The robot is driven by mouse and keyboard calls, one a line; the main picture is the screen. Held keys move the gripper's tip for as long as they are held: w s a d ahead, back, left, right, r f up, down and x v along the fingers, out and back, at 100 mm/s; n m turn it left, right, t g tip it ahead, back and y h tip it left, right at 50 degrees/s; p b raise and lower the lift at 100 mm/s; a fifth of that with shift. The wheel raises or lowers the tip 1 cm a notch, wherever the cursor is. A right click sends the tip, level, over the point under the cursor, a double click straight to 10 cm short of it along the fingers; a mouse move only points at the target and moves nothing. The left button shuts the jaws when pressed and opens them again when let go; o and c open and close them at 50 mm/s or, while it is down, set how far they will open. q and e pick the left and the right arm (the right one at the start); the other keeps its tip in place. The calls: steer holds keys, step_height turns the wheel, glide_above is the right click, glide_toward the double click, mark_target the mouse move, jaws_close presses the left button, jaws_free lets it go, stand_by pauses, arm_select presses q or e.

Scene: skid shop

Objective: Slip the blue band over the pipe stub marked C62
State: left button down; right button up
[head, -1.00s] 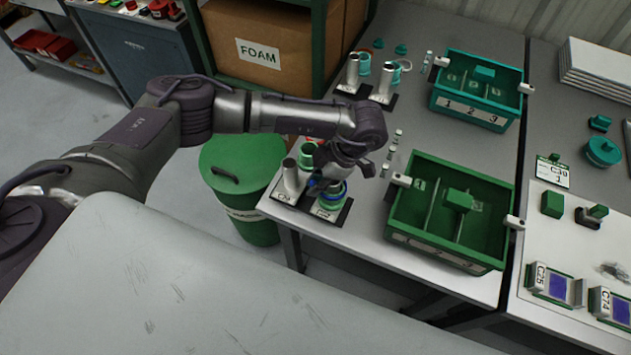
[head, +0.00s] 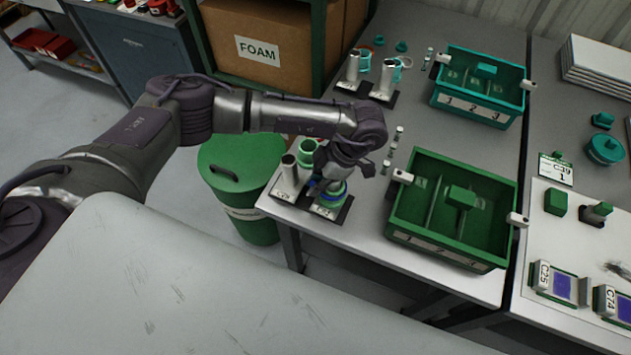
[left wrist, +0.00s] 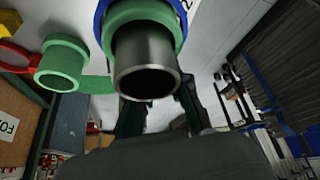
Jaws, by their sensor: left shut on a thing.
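In the head view my left gripper (head: 329,182) points down over the right of two pipe stubs on the bench's near left corner. It is shut on the blue band (head: 336,188), a ring around that stub. The stub's label (head: 324,211) is too small to read surely. In the left wrist view the steel pipe stub (left wrist: 146,68) shows its open end, with a green collar (left wrist: 143,14) and the blue band (left wrist: 181,36) around it. My left gripper (left wrist: 158,108) shows beside the pipe; its contact with the band is hidden. My right gripper is out of view.
The other pipe stub (head: 289,171) stands close left, with a green spool (head: 307,151) behind. A green bin (head: 452,257) is to the right, a teal bin (head: 478,116) farther back. A green drum (head: 241,166) stands beside the bench. Two more stubs (head: 352,68) stand behind.

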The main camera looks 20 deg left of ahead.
arm_select(q)
steer(key=shift+f, duration=0.35)
steer(key=shift+b, duration=0.3)
steer(key=c, duration=0.6)
jaws_free()
steer(key=shift+f, duration=0.1)
steer(key=shift+r+p, duration=3.45)
steer(key=shift+r, duration=2.1)
